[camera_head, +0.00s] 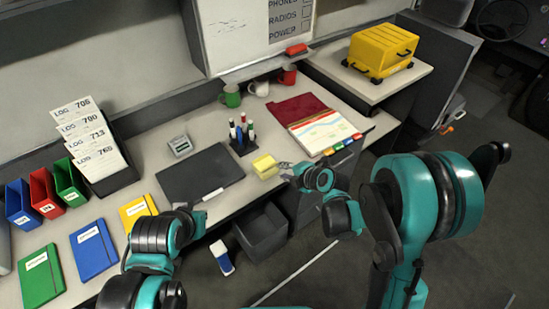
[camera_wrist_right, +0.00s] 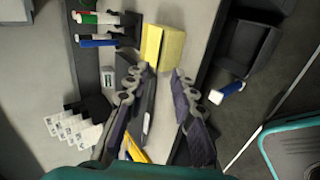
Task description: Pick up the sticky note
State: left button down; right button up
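The sticky note is a yellow pad (camera_head: 265,166) on the desk, close to its front edge and right of the dark desk mat. In the right wrist view the pad (camera_wrist_right: 165,45) lies just beyond my fingertips, with a bright yellow part and a paler part. My right gripper (camera_head: 287,170) is beside the pad on its right in the head view. In the wrist view the fingers of this gripper (camera_wrist_right: 160,76) are spread with nothing between the tips. My left gripper (camera_head: 199,214) is at the desk's front edge, mostly hidden by its own arm.
A marker holder (camera_head: 243,138) stands behind the pad. The dark mat (camera_head: 200,172) lies to the left, and a red folder with papers (camera_head: 310,125) to the right. A dark bin (camera_head: 261,232) stands below the desk edge.

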aim_at(268, 166)
jog(key=shift+n, duration=0.3)
jog(key=b+x, duration=0.3)
jog(key=x, duration=0.5)
jog(key=shift+w+a, duration=0.15)
jog(key=shift+w, duration=0.15)
jog(key=shift+c, duration=0.9)
grip_shut()
